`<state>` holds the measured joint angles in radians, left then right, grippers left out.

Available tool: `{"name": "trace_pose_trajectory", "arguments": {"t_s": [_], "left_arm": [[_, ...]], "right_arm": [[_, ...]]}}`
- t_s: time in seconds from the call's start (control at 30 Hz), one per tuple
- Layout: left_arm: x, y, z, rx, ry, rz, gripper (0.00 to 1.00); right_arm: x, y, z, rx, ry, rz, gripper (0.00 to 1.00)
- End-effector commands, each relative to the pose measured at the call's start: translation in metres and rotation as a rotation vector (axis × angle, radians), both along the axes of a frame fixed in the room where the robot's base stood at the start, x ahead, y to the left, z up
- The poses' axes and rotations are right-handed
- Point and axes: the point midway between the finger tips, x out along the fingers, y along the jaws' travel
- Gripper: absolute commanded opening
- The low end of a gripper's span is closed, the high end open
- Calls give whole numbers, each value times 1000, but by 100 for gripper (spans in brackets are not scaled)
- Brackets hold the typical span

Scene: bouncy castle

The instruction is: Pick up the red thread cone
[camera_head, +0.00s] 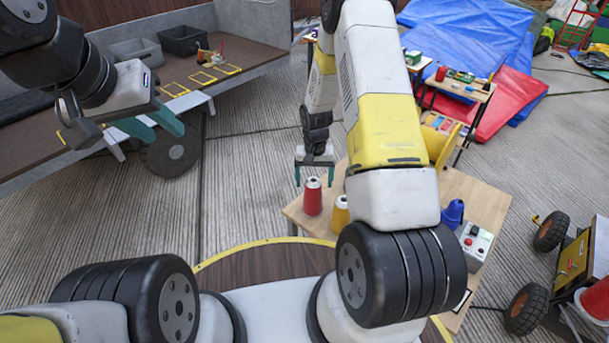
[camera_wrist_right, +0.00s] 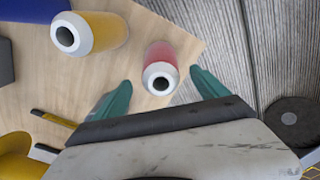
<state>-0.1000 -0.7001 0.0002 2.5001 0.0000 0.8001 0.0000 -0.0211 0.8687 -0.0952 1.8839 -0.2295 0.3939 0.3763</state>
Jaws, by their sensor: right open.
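The red thread cone (camera_head: 312,199) stands upright at the left edge of the wooden table (camera_head: 477,190). My right gripper (camera_head: 314,180) is open and empty, pointing down just above the cone. In the right wrist view the cone (camera_wrist_right: 161,58) shows between the two green fingers of this gripper (camera_wrist_right: 160,80), apart from both. A yellow thread cone (camera_head: 341,215) stands beside it, partly hidden by my right arm; it also shows in the wrist view (camera_wrist_right: 98,33). My left gripper (camera_head: 166,133) is open and empty, in front of the trailer bed.
A blue object (camera_head: 453,212) and a control box with buttons (camera_head: 474,244) are at the table's right. A trailer (camera_head: 250,50) with grey and black bins stands at back left. A cart (camera_head: 575,262) stands at right. The floor left of the table is clear.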

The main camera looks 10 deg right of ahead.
Motion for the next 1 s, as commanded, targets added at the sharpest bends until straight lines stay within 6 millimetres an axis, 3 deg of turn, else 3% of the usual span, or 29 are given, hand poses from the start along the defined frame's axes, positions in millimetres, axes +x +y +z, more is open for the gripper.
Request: {"name": "trace_pose_trajectory", "arguments": {"t_s": [0.4,0.73,1.0], "left_arm": [[0,0,0,0,0,0,36],[0,0,0,0,0,0,36],[0,0,0,0,0,0,36]], "right_arm": [[-3,3,-56,0,1,0,83],[-3,3,-64,0,-1,0,83],[-3,3,-64,0,-1,1,32]]}}
